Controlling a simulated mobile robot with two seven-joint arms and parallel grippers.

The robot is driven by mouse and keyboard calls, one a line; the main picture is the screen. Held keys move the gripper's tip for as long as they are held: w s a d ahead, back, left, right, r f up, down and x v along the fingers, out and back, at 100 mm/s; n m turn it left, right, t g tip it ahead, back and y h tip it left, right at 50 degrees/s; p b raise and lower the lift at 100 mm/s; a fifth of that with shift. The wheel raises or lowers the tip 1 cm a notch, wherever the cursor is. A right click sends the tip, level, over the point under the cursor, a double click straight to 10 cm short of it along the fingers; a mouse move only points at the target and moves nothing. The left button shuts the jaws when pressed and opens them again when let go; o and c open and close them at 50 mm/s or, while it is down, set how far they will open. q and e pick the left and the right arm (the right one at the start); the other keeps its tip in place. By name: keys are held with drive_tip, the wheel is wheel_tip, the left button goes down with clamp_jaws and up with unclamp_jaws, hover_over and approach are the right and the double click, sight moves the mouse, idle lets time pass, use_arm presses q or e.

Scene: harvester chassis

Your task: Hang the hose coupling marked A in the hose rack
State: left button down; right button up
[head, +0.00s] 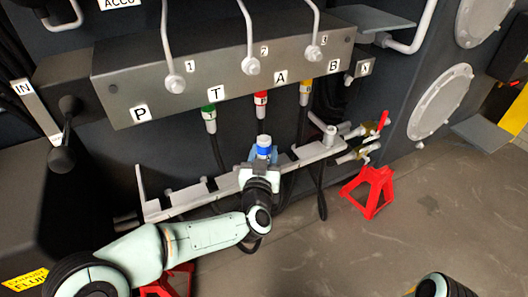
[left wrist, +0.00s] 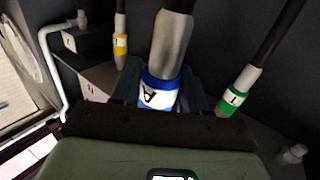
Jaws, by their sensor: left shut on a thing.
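The hose coupling marked A (head: 264,146) has a blue band and a pale end. It is upright in my left gripper (head: 262,159), which is shut on it. In the left wrist view the blue band with its letter A (left wrist: 158,96) shows between the dark fingers. The hose rack (head: 185,197) is a grey slotted bar below the valve block. The gripper and coupling are in front of the rack's middle in the head view. I cannot tell whether the coupling touches the rack. My right gripper is not in view; only part of that arm shows at the bottom right.
The valve block (head: 140,80) has ports labelled P, T, A and B. A green-banded coupling (head: 209,115), a red-banded one (head: 261,103) and a yellow-banded one (head: 305,92) hang beneath it on hoses. Red stands (head: 371,190) are below the rack.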

use_arm(q)
drive_tip(key=shift+r, duration=0.2)
drive_tip(key=w+a, duration=0.2)
drive_tip(key=w, duration=0.1)
drive_tip(key=w+a, duration=0.1)
drive_tip(key=w, duration=0.1)
idle(0.3)
drive_tip(key=shift+p, duration=0.35)
idle(0.6)
drive_tip(key=shift+f, duration=0.2)
drive_tip(key=shift+f+b, duration=0.35)
idle(1.0)
idle(0.3)
